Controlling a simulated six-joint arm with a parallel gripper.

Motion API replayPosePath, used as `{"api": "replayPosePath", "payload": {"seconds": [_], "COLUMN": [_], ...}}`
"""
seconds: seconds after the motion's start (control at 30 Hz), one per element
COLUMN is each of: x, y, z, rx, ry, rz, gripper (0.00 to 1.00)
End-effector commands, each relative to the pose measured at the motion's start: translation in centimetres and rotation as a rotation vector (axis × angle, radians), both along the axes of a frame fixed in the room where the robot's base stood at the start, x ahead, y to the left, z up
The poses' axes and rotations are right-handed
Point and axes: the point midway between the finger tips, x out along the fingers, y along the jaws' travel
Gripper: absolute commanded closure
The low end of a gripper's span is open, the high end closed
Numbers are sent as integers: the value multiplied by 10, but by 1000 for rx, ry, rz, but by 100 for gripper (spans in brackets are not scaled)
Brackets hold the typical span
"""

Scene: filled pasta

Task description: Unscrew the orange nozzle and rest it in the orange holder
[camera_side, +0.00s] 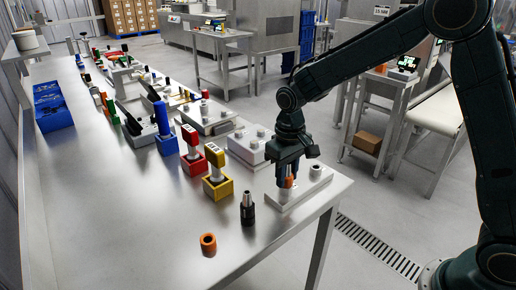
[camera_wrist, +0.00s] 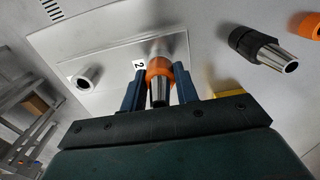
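The orange-collared nozzle (camera_wrist: 159,72), with a bare metal tip, stands upright on a white plate marked 2 (camera_wrist: 72,67). My gripper (camera_side: 287,177) points down over it. In the wrist view its blue fingers lie against both sides of the orange collar, so it looks shut on the nozzle. In the side view the fingers partly hide the nozzle (camera_side: 290,183). The orange holder (camera_side: 208,239), a short ring with a round hole, stands empty near the table's front edge. It is cut off at the right edge of the wrist view (camera_wrist: 312,27).
A black nozzle with a metal tip (camera_side: 247,213) stands between the plate and the orange holder. A metal post (camera_side: 316,170) is also on the plate. The table's left front is clear.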

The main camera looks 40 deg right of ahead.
Motion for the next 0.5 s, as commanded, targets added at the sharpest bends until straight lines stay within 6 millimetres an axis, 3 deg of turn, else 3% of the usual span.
{"api": "replayPosePath", "payload": {"seconds": [0.23,0.5], "x": [0,0], "y": [0,0], "z": [0,0], "rx": [0,0], "ry": [-1,-1], "rz": [63,264], "gripper": [94,94]}}
